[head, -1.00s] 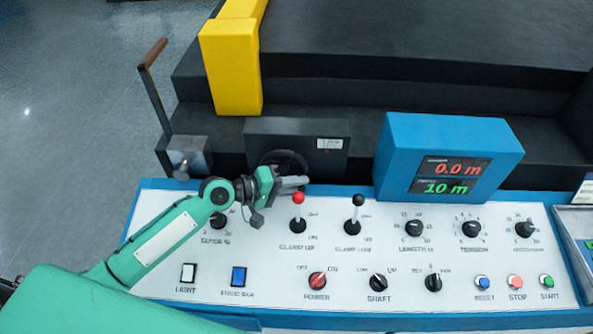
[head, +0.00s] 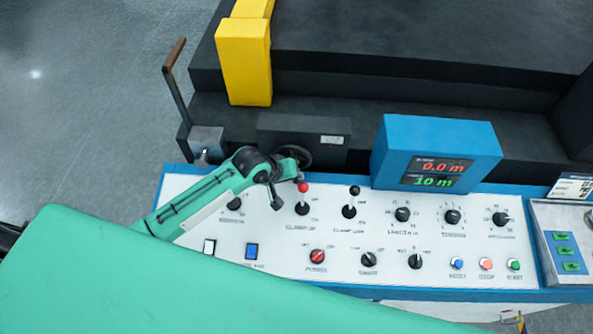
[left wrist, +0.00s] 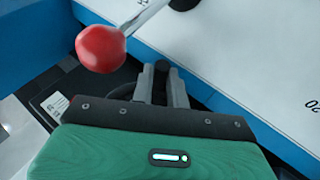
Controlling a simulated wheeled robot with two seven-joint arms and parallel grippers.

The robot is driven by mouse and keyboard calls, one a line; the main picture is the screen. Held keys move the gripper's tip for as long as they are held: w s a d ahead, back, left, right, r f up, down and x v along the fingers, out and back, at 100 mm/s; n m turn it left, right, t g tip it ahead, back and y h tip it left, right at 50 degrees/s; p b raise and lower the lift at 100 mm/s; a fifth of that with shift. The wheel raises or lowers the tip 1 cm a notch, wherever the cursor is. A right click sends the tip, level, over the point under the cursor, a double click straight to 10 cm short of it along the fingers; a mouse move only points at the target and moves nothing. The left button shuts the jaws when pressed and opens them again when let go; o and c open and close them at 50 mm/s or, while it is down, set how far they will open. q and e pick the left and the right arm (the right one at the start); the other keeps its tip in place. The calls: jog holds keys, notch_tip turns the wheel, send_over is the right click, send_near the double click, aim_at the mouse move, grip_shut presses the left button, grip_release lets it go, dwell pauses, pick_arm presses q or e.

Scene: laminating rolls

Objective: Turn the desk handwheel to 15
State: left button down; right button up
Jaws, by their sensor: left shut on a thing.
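The desk handwheel (head: 303,152) is a dark wheel on the front of a black box behind the control panel, partly hidden by my left arm. In the left wrist view its dark rim (left wrist: 122,92) shows beside the fingers. My left gripper (head: 298,173) is at the wheel's lower front. In the left wrist view the gripper (left wrist: 160,88) is shut on the dark, round-ended handwheel handle (left wrist: 162,67) between its two fingers. A small label (head: 332,140) on the box is too small to read. My right gripper is not in view.
A red-knobbed lever (head: 302,188) stands close to my left gripper; its red ball (left wrist: 101,48) looms in the wrist view. A black-knobbed lever (head: 353,192) is to the right. The blue display (head: 437,150) reads 0.0 m and 10 m. A crank lever (head: 176,85) stands at left.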

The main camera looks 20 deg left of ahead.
pick_arm(q)
jog(key=shift+s+a+m+g+y, duration=0.1)
jog(key=shift+a+m+g+y, duration=0.15)
jog(key=shift+y, duration=0.6)
jog(key=shift+s+a+m+g+y, duration=0.15)
jog(key=shift+a+y, duration=0.2)
jog(key=shift+y, duration=0.5)
jog(key=shift+w+f, duration=0.1)
jog(key=c, duration=1.4)
grip_release()
jog(key=shift+b+v, duration=1.9)
jog(key=shift+v, duration=5)
